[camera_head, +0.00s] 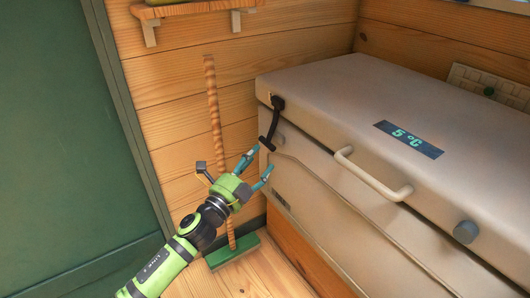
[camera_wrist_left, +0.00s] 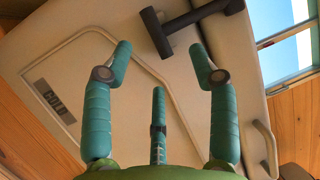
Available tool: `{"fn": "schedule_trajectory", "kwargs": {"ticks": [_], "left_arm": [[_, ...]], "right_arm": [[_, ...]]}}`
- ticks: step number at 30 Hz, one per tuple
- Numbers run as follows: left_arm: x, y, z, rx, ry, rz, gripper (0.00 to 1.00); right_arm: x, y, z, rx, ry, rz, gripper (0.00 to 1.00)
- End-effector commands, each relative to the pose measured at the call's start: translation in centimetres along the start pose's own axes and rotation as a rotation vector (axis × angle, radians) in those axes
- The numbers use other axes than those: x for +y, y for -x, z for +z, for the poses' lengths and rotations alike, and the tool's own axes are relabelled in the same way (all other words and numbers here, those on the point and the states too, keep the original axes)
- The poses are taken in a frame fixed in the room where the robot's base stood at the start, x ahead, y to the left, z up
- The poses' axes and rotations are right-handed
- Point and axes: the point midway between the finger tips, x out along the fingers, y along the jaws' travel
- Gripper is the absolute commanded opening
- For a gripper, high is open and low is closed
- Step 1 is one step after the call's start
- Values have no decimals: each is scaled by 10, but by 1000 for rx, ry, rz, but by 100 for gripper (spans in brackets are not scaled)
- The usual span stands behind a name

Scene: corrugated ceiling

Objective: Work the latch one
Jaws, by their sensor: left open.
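The black latch (camera_head: 270,124) sits on the left end of a beige cooler chest (camera_head: 300,160), its upper part at the lid's edge and its bar hanging down over the body. In the left wrist view the latch (camera_wrist_left: 182,28) is a dark T-shaped bar at the top, beyond the fingertips. My left gripper (camera_head: 262,161) has teal fingers and is open and empty, just below the latch's lower end. In the left wrist view its fingers (camera_wrist_left: 160,52) are spread, with nothing between them. I cannot tell whether a fingertip touches the latch. My right gripper is not in view.
The chest's front has a pale handle (camera_head: 372,178), a grey-blue knob (camera_head: 466,232) and a lid display (camera_head: 408,139) reading 5 °C. A broom (camera_head: 213,118) with a green head (camera_head: 232,252) leans on the wooden wall behind my gripper. A green panel (camera_head: 65,140) stands at left.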

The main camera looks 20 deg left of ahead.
Motion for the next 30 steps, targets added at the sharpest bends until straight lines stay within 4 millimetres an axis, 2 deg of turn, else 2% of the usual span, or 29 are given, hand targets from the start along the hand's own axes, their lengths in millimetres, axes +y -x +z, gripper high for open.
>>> {"fn": "schedule_trajectory", "kwargs": {"ticks": [3, 9, 20, 21, 23, 24, 25, 30], "left_arm": [[0, -20, 1, -2, 2, -2, 59], [1, -41, 1, -3, 4, 0, 59], [1, -46, 0, -3, 6, 2, 59], [1, -46, 0, -3, 6, 2, 43], [1, -46, 0, -3, 6, 2, 19], [1, -46, 0, -3, 6, 2, 3], [1, -46, 0, -3, 6, 2, 0], [0, -46, 1, -3, 7, 1, 0]], "right_arm": [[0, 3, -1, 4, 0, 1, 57], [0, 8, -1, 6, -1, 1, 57], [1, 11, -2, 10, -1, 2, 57], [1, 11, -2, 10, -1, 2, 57], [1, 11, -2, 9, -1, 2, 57], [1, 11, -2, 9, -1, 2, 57], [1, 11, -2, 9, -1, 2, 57], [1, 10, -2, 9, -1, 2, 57]]}}
